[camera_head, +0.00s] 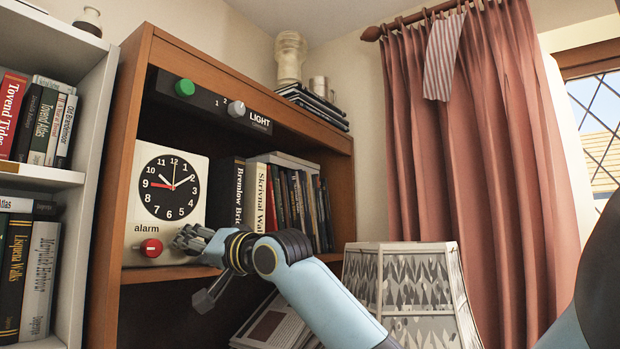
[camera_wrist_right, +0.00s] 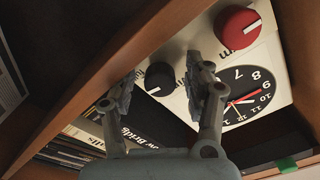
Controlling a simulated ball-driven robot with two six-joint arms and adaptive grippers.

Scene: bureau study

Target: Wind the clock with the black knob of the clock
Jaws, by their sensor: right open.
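The clock (camera_head: 143,220) is a cream box with a round black dial, standing on a shelf of the wooden bookcase. A red knob (camera_head: 151,248) sits at its lower left, under the word "alarm". My right gripper (camera_head: 190,240) is at the clock's lower right corner and hides the black knob in the head view. In the wrist view, turned roughly upside down, the black knob (camera_wrist_right: 159,76) with a white mark shows between the two open fingers (camera_wrist_right: 163,88). The red knob (camera_wrist_right: 238,27) is off to the side there. I cannot tell whether either finger touches the black knob.
Books (camera_head: 270,195) stand on the shelf right of the clock. The shelf board (camera_head: 160,274) runs under it. Above are a green knob (camera_head: 184,88) and a grey light knob (camera_head: 236,108). A patterned lampshade (camera_head: 410,270) stands right, near my right arm.

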